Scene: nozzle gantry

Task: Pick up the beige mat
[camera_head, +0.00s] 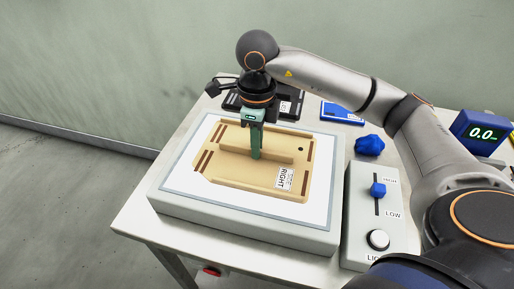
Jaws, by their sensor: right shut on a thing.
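The beige mat (225,178) is a flat, board-like piece with slots, a raised bar across it and a white label reading RIGHT. It lies on the white top of a grey-framed panel (180,195) on the table. My right gripper (256,155) comes down from above with green fingers and is shut on the raised bar of the beige mat. The fingers cover part of the bar. I cannot tell whether the mat is lifted off the panel. My left gripper is not in view.
A control box (365,243) with a blue slider and a round knob stands right of the panel. A blue lump (369,145), a blue card (342,113) and a black tray (232,101) lie behind. A blue display (484,132) reads 0.0 at right.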

